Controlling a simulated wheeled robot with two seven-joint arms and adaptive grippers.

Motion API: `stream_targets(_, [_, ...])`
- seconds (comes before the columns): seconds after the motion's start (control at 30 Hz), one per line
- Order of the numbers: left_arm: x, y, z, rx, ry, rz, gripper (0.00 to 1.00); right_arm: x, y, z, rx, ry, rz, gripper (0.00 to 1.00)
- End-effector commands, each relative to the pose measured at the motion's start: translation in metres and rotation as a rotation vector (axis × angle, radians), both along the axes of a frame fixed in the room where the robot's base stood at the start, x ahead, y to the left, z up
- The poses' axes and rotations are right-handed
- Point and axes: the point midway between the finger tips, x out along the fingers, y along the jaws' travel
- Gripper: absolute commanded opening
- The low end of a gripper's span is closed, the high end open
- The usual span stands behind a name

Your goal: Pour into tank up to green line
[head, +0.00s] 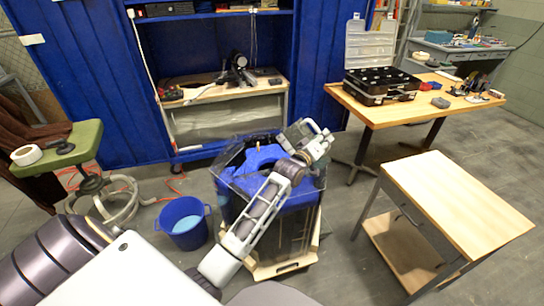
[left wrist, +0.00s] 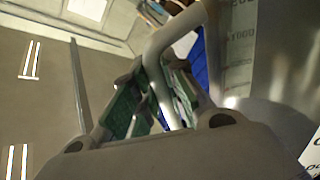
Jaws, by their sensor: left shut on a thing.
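The tank (head: 290,235) is a box with clear walls and blue parts inside, standing on the floor in the middle of the head view. My left gripper (head: 309,141) is above its back right part. In the left wrist view, the green-padded fingers of my left gripper (left wrist: 160,90) are shut on the grey curved handle (left wrist: 188,30) of a jug (left wrist: 265,95). The jug's wall carries printed measuring marks. In the head view the jug is hard to make out against the gripper. I cannot make out the green line or any liquid level. My right gripper is not in view.
A blue bucket (head: 183,223) with light blue contents stands left of the tank. A small wooden-topped table (head: 455,200) is at right. A workbench (head: 385,112) with an open black case (head: 380,85) is behind it. A green stool (head: 75,145) is at left.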

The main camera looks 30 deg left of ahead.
Motion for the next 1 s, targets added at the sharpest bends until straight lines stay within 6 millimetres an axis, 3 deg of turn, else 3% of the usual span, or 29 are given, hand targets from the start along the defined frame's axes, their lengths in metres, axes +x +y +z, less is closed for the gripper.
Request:
stream_targets(0.23, [-0.001,-0.01,-0.004,0.117,-0.013,0.0,0.0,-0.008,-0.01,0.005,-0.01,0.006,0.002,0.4])
stream_targets(0.43, [-0.002,-0.019,-0.019,0.234,-0.027,-0.001,0.0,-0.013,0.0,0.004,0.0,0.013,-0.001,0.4])
stream_targets(0.7, [-0.004,-0.037,-0.022,0.398,-0.046,0.0,0.0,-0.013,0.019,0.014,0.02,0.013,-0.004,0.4])
stream_targets(1.0, [-0.005,-0.05,-0.047,0.569,-0.064,0.0,0.0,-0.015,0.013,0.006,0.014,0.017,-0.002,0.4])
